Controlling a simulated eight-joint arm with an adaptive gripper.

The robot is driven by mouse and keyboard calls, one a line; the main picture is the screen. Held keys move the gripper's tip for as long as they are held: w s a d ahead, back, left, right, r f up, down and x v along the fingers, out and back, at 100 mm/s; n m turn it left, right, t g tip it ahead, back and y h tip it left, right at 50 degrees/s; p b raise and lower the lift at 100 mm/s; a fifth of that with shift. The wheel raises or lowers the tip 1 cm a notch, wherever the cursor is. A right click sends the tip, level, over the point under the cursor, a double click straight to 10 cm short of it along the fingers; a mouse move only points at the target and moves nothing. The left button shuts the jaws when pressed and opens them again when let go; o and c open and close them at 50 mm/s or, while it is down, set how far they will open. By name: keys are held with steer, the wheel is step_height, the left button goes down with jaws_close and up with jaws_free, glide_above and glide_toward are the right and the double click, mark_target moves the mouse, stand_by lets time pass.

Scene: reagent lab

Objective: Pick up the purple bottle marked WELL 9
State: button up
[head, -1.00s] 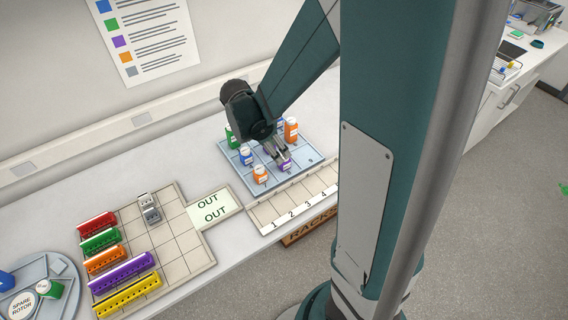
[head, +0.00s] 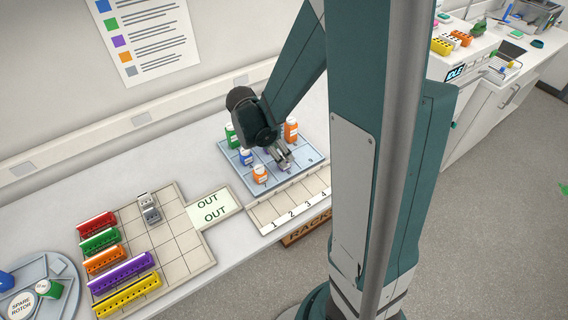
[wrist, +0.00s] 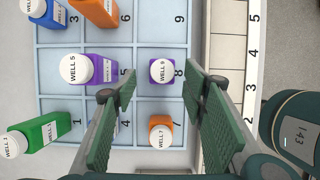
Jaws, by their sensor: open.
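In the wrist view a purple bottle (wrist: 162,72) with a white cap stands on the square numbered 8, between my fingers. Its cap label seems to read WELL 8, but the digit is small. A second purple bottle (wrist: 98,70), capped WELL 5, stands left of it, outside the left finger. The square numbered 9 (wrist: 160,22) looks empty in the visible part. My gripper (wrist: 160,80) is open, one finger on each side of the nearer purple bottle, with gaps.
An orange bottle (wrist: 161,131) marked WELL 7 stands close below the purple bottle in the wrist view. A green bottle (wrist: 40,132) stands lower left; orange (wrist: 97,10) and blue (wrist: 48,12) bottles stand upper left. A numbered rack (wrist: 222,70) runs along the right.

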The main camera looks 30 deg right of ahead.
mark_target(284, 158)
steer(key=shift+x, duration=2.35)
steer(key=shift+s+d, duration=0.1)
steer(key=shift+s, duration=0.05)
steer(key=shift+c, duration=0.7)
steer(key=shift+r, duration=0.1)
steer(key=c, duration=0.9)
